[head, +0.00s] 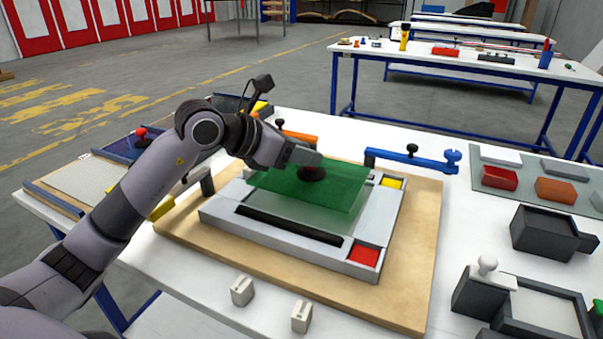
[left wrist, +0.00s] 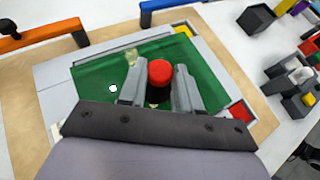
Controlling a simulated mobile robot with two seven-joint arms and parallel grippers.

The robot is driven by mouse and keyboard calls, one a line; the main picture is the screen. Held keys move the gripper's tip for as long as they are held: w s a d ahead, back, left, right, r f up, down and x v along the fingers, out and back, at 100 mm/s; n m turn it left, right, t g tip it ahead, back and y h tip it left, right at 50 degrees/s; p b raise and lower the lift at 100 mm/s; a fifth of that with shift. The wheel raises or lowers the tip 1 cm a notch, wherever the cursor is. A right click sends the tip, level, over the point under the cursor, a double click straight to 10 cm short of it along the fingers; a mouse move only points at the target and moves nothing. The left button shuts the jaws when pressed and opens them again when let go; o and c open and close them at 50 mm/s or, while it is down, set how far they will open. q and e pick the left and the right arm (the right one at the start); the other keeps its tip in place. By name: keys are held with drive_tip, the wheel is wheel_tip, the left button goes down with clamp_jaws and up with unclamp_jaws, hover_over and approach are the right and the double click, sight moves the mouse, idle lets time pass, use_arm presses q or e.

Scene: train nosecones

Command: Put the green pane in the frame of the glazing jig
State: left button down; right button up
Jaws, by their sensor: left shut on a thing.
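The green pane (head: 335,188) is a translucent sheet with a round dark knob on top. In the left wrist view the green pane (left wrist: 205,68) carries a knob with a red top (left wrist: 161,71). My left gripper (head: 312,172) is shut on this knob, with a finger on either side in the left wrist view (left wrist: 160,88). The pane lies over the grey glazing jig (head: 222,218), turned slightly against the jig's frame. I cannot tell whether it touches the frame. The jig sits on a wooden board (head: 415,245). My right gripper is not in view.
A blue clamp (head: 415,160) stands behind the jig and an orange clamp (head: 298,136) stands behind it to the left. The jig has yellow (head: 391,183) and red (head: 363,256) corner pads. Two small beige blocks (head: 242,290) lie in front. Dark bins (head: 545,232) stand at right.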

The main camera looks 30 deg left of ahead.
sight(303, 173)
use_arm(q)
drive_tip(key=shift+f, duration=1.95)
drive_tip(key=shift+f, duration=0.1)
drive_tip(key=shift+f+b, duration=0.15)
drive_tip(key=shift+b, duration=0.2)
drive_tip(key=c, duration=0.8)
unclamp_jaws()
